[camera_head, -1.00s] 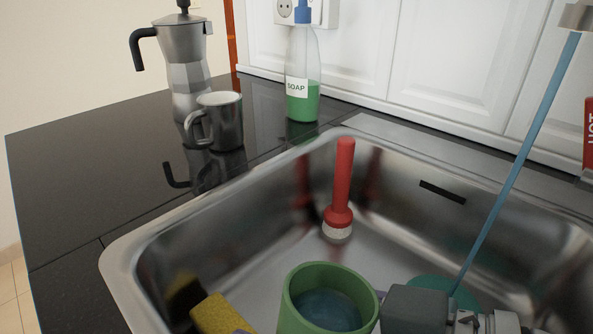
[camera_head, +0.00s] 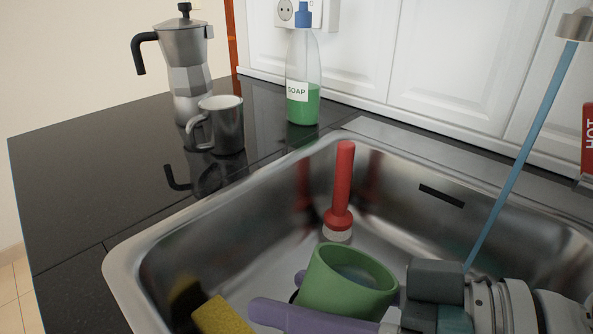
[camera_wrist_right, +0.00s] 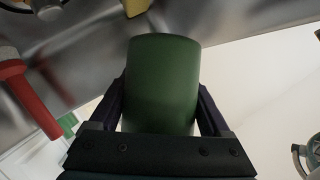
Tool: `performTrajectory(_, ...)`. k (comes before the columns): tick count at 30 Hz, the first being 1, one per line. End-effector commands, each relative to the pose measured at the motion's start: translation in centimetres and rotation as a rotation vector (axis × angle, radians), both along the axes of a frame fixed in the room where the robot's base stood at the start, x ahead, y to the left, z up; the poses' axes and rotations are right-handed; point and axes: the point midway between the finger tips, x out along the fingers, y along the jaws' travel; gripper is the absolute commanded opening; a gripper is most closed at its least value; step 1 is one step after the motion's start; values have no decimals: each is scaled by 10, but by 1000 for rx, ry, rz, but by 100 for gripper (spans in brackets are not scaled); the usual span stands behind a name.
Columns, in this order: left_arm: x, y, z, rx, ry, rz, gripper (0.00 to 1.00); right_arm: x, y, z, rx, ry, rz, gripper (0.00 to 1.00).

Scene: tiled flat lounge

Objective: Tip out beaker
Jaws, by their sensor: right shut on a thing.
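The green beaker (camera_head: 345,295) is held above the sink floor, tilted with its mouth toward the back right. Whether water is left inside is hard to tell. My right gripper (camera_head: 278,296) comes in from the right, its purple fingers on either side of the beaker, shut on it. In the right wrist view the beaker (camera_wrist_right: 163,80) sits between the two dark fingers (camera_wrist_right: 162,100). My left gripper is not in view. The steel sink (camera_head: 235,220) lies below the beaker.
A blue water stream (camera_head: 520,150) falls from the tap (camera_head: 575,25) at right. A red brush (camera_head: 343,185) stands in the sink; a yellow sponge (camera_head: 222,318) is at front left. A mug (camera_head: 226,125), moka pot (camera_head: 187,75) and soap bottle (camera_head: 302,85) stand on the counter.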

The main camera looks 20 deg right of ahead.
Motion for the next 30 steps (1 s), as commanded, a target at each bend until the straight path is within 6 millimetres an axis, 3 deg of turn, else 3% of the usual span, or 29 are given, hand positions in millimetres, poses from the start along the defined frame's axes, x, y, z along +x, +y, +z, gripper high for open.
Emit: performTrajectory(30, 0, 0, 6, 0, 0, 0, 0, 4, -8, 9, 127, 55, -1, 27)
